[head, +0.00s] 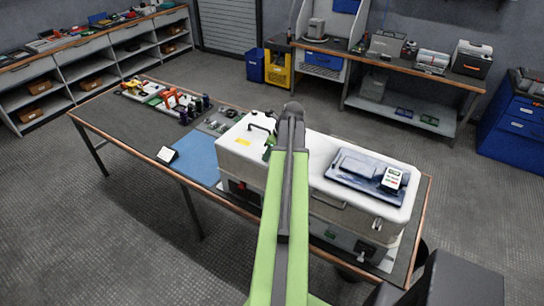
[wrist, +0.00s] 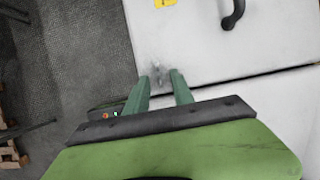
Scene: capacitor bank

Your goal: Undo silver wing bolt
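A small silvery fitting (wrist: 157,74), likely the silver wing bolt, shows blurred on the white cabinet (wrist: 210,52) in the wrist view, near the cabinet's left edge. My gripper (wrist: 160,76) is open, with its two green fingers apart and their tips on either side of the fitting. I cannot tell how far above it the tips are, or whether they touch it. In the head view the white cabinet (head: 350,150) stands on the workbench, and my arm hides its middle and the bolt.
A black handle (wrist: 233,14) stands up from the cabinet. A grey tray with a white handheld device (head: 391,180) lies on the cabinet's right part.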

